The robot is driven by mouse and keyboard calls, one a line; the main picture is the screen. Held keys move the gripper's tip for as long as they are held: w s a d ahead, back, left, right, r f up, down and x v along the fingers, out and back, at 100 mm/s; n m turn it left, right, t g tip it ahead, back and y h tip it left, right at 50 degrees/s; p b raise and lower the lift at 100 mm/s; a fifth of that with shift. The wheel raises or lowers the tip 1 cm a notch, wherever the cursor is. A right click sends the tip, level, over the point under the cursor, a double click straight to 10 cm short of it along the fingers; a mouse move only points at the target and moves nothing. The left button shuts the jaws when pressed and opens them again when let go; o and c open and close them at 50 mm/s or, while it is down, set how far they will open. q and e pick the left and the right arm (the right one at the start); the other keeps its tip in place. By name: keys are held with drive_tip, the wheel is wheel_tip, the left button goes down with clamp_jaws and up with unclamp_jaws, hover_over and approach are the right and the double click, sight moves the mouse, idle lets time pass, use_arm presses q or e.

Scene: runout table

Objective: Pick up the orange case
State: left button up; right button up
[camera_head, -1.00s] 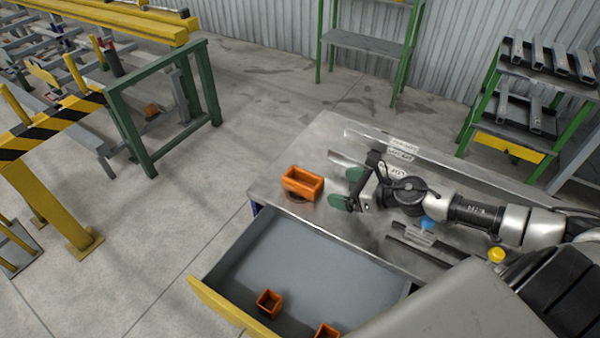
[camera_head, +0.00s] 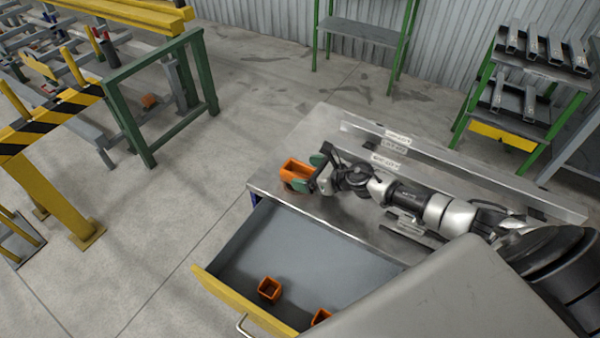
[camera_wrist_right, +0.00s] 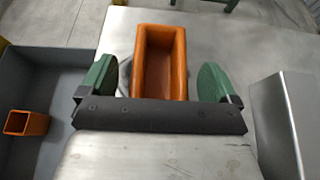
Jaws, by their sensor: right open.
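The orange case (camera_head: 296,170) is an open rectangular box on the metal table top, near its left end. It also shows in the right wrist view (camera_wrist_right: 160,62), upright, between the two green finger pads. My right gripper (camera_head: 309,174) is open, with a pad on each side of the case in the wrist view. The near end of the case is hidden behind the dark gripper bar. My left gripper does not show.
A drawer (camera_head: 300,245) with a yellow front stands open below the table's near edge. Small orange boxes (camera_head: 269,289) lie in it. A raised metal rail (camera_head: 460,170) runs along the table's back. Green-legged racks and a green frame (camera_head: 160,100) stand farther off.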

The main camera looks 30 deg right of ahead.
drive_tip(key=c, duration=1.1)
drive_tip(key=shift+o, duration=0.2)
